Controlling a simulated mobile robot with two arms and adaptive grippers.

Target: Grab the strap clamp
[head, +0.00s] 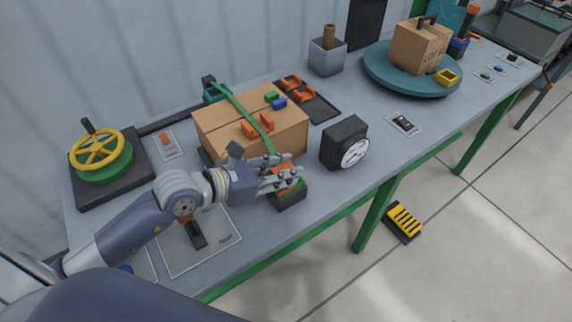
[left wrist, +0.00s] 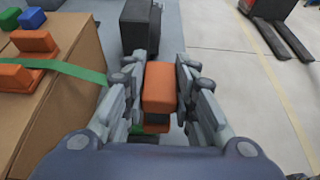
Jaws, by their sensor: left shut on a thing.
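My left gripper (head: 285,178) is shut on an orange block, which I take to be the strap clamp (head: 282,170), at the front of the cardboard box. In the left wrist view the clamp (left wrist: 159,88) stands between the two fingers of the gripper (left wrist: 158,95). It is over or in a small dark holder (head: 291,196) with a green part; whether it is clear of it I cannot tell. A green strap (head: 243,107) runs over the cardboard box (head: 212,124) and down toward the gripper. My right gripper is not in view.
Orange and coloured blocks (head: 257,125) lie on the box. A black device with a round dial (head: 345,142) stands right of the gripper. A yellow handwheel (head: 97,150) is at the left, a turntable (head: 385,72) with a carton at the back right. The table's front edge is close.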

